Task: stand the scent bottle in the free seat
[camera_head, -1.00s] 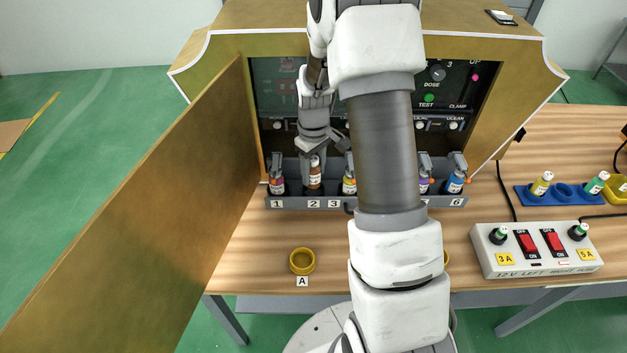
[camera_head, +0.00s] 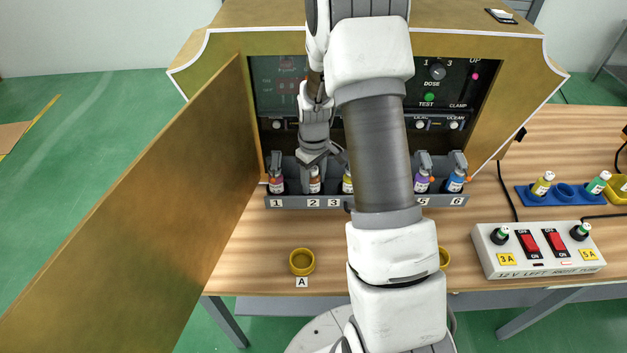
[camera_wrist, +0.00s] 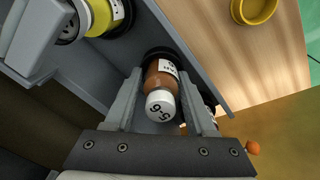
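The scent bottle (camera_head: 315,184), brown-orange with a white label and white cap, is upright at the seat marked 2 of the grey rack (camera_head: 375,203). In the wrist view the bottle (camera_wrist: 162,82) points its lettered cap at the camera. Its lower end is at a dark round seat (camera_wrist: 160,53); whether it rests on the bottom is hidden. My gripper (camera_head: 314,166) is above the rack with its fingers down around the bottle. In the wrist view the gripper's (camera_wrist: 161,85) fingertips lie close against both sides of the bottle's body and appear shut on it.
Bottles stand beside it at seats 1 (camera_head: 276,184) and 3 (camera_head: 347,184), with grey clamps close by. Further bottles are at seats 5 (camera_head: 422,181) and 6 (camera_head: 455,181). My arm hides seat 4. A yellow ring holder A (camera_head: 302,262) is empty. An open door panel (camera_head: 150,215) stands at left.

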